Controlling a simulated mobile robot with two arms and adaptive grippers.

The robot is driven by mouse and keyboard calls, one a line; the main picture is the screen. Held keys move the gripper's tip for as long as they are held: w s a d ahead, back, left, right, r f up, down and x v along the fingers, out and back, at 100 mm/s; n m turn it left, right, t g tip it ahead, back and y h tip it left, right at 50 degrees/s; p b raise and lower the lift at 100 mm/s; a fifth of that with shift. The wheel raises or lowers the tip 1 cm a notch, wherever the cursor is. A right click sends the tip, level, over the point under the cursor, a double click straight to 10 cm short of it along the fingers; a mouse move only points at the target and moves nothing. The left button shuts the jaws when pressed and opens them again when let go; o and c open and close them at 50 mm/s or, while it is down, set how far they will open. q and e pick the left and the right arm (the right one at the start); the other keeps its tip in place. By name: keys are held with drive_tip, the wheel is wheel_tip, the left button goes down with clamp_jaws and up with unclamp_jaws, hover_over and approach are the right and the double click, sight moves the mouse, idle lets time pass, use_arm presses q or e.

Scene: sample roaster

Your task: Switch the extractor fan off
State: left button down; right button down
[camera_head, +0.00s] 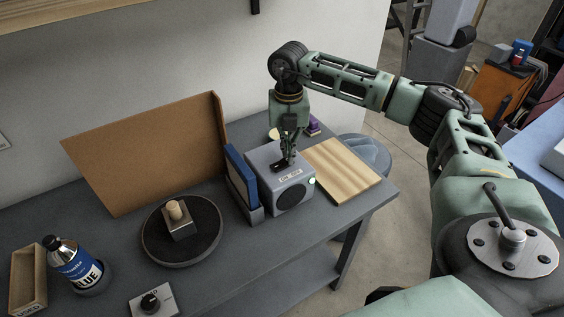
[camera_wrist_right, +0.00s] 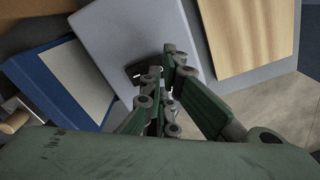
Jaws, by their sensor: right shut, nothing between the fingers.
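The extractor fan (camera_head: 268,172) is a grey box with a round dark grille on its front, near the right end of the dark table. A small label (camera_head: 291,175) sits at its upper front edge, and a pale greenish lamp (camera_head: 312,181) shows at its front right. A black rocker switch (camera_head: 278,167) is on its top face. My right gripper (camera_head: 286,161) points down at the switch, shut and empty; whether it touches is unclear. In the right wrist view the gripper (camera_wrist_right: 165,75) partly covers the black switch (camera_wrist_right: 140,70) on the grey top (camera_wrist_right: 125,35). My left gripper is not in view.
A blue-and-grey upright thing (camera_head: 240,180) stands close left of the fan. A wooden board (camera_head: 343,170) lies to its right. A round dark tray (camera_head: 160,250), a blue-labelled bottle (camera_head: 75,262), a knob box (camera_head: 152,301) and a brown panel (camera_head: 150,155) are further left.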

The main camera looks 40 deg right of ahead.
drive_tip(key=shift+f+b, duration=0.65)
drive_tip(key=shift+f, duration=0.4)
idle(0.4)
drive_tip(key=shift+r+p, duration=2.55)
drive_tip(key=shift+r, duration=1)
